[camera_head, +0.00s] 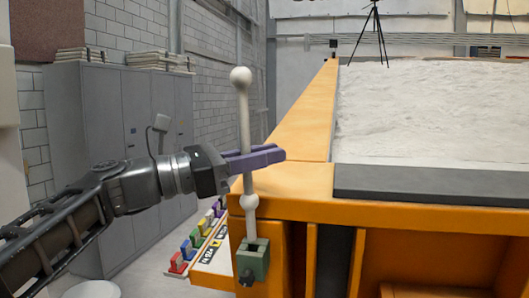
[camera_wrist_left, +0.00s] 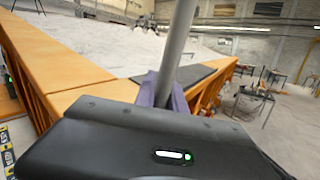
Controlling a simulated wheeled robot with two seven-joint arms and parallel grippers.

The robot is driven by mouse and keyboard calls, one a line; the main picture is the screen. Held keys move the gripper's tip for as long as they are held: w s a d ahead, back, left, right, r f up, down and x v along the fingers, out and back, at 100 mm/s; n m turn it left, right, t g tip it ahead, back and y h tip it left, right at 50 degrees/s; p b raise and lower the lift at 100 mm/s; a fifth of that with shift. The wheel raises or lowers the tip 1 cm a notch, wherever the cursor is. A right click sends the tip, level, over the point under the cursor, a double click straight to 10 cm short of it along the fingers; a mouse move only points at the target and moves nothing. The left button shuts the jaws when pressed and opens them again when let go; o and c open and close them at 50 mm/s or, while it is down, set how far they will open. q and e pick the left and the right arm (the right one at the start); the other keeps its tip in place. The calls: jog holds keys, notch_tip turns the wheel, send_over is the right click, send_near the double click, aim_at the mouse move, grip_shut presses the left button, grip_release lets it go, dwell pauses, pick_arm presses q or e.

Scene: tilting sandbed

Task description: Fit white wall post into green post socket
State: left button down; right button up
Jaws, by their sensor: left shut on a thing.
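The white wall post (camera_head: 245,120) stands nearly upright, with a ball at its top and another ball lower down. My left gripper (camera_head: 262,158) has purple fingers shut on the post between the two balls. In the left wrist view the post (camera_wrist_left: 178,45) rises between the purple fingers (camera_wrist_left: 163,92). The green post socket (camera_head: 253,264) is fixed at the near corner of the orange sandbed frame. The post's lower end meets the socket's top opening; how deep it sits inside cannot be told. My right gripper is not in view.
The orange sandbed frame (camera_head: 290,207) with pale sand (camera_head: 430,105) fills the right side. Several coloured blocks (camera_head: 190,249) line a low white board at the lower left. Grey cabinets (camera_head: 105,130) stand behind my left arm. A tripod (camera_head: 376,30) stands at the back.

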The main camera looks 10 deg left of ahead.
aim_at(266, 198)
pick_arm(q)
jog(key=shift+w+f, duration=0.1)
jog(key=shift+f, duration=0.45)
jog(key=shift+w+f+b, duration=0.2)
jog(key=shift+f+b, duration=0.65)
jog(key=shift+f, duration=0.3)
jog(key=shift+w+f+b, duration=0.15)
jog(key=shift+f+b, duration=0.65)
jog(key=shift+f, duration=0.3)
jog(key=shift+w+f+b, duration=0.2)
jog(key=shift+f+b, duration=0.65)
jog(key=shift+f, duration=0.3)
dwell(0.7)
jog(key=c, duration=1.3)
grip_release()
jog(key=shift+s, duration=0.1)
